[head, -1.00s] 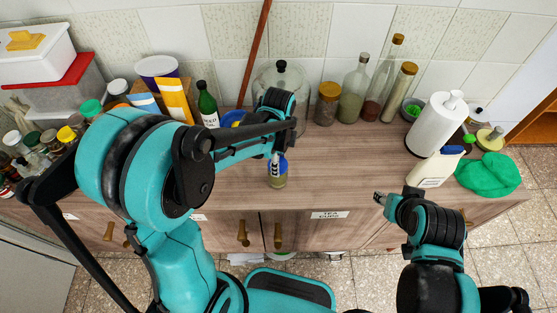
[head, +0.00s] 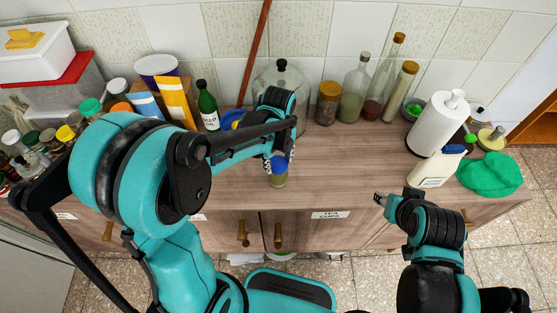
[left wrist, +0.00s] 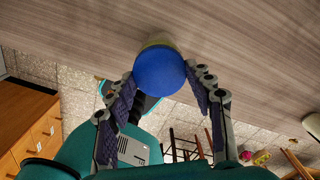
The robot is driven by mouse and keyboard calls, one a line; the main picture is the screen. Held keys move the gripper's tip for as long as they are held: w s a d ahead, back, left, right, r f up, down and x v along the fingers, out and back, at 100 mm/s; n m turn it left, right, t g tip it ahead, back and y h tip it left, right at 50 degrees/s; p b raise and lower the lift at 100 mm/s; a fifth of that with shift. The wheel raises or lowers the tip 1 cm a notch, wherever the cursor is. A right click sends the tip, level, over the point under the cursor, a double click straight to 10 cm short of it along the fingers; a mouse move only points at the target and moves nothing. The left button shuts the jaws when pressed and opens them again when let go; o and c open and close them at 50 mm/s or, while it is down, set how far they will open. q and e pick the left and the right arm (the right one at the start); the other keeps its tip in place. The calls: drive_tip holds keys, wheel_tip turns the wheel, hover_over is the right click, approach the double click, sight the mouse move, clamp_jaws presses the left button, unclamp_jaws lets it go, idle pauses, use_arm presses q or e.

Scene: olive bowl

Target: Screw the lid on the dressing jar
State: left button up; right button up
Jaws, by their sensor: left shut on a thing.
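The dressing jar (head: 278,181), with olive-coloured contents, stands upright near the front edge of the counter. The blue lid (left wrist: 159,72) is on top of its mouth; I cannot tell how tight it is. The lid also shows in the head view (head: 280,167). My left gripper (left wrist: 160,80) is above the jar, its fingers on either side of the lid, shut on it. In the head view the forearm partly hides this gripper. My right gripper (head: 380,198) is away from the jar, over the counter's front edge at right; its fingers are too small to judge.
A green bottle (head: 207,107), a glass cloche (head: 282,75) and several tall bottles stand behind. A paper towel roll (head: 436,125), a white bottle (head: 433,168) and a green cloth (head: 489,174) are at right. The counter (head: 335,165) between jar and right gripper is clear.

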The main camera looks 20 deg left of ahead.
use_arm(q)
drive_tip(key=m, duration=0.4)
drive_tip(key=shift+m, duration=0.3)
drive_tip(key=m, duration=0.4)
drive_tip(key=shift+a+m, duration=0.1)
drive_tip(key=shift+m, duration=0.2)
drive_tip(key=o, duration=1.7)
drive_tip(key=shift+c, duration=0.2)
